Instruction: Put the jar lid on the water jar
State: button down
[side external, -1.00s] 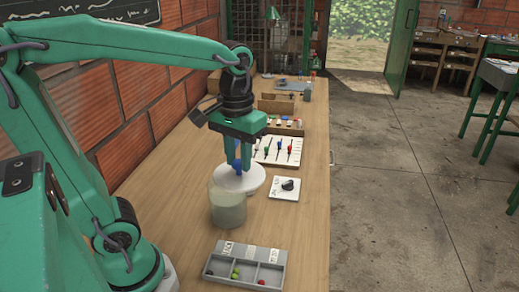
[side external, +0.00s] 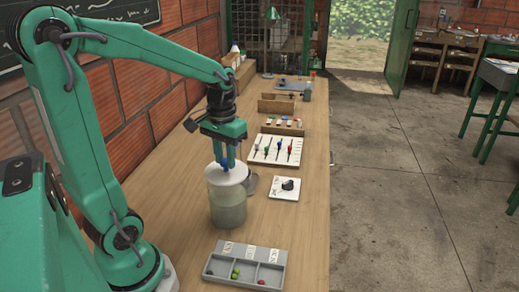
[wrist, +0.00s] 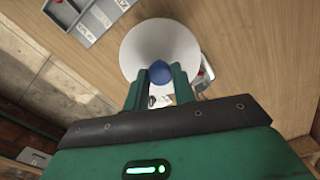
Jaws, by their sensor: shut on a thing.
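The jar lid (side external: 226,174) is a white disc with a blue knob. It also shows in the wrist view (wrist: 140,42), with the blue knob (wrist: 160,72) between my fingertips. My gripper (side external: 225,163) is shut on this knob, fingers pointing down. The water jar (side external: 228,208) is a clear, cloudy-looking cylinder standing upright on the bench. The lid is over the jar's mouth in the side view and hides it. I cannot tell whether the lid rests on the rim or hangs just above it. The jar is hidden under the lid in the wrist view.
A grey object (side external: 250,184) stands close behind the jar. A white plate with a black knob (side external: 286,188) lies to the right. A grey compartment tray (side external: 245,266) with small coloured balls is in front. A white panel with coloured levers (side external: 276,149) lies farther back.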

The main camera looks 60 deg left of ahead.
aim_at(225, 159)
jog(key=shift+a+f, duration=0.15)
jog(key=shift+a, duration=0.15)
jog(key=shift+f, duration=2.1)
jog(key=c, duration=1.2)
grip_release()
jog(key=shift+o, duration=0.2)
jog(key=shift+r, duration=0.1)
jog(key=shift+r, duration=6)
jog(key=shift+d, duration=0.1)
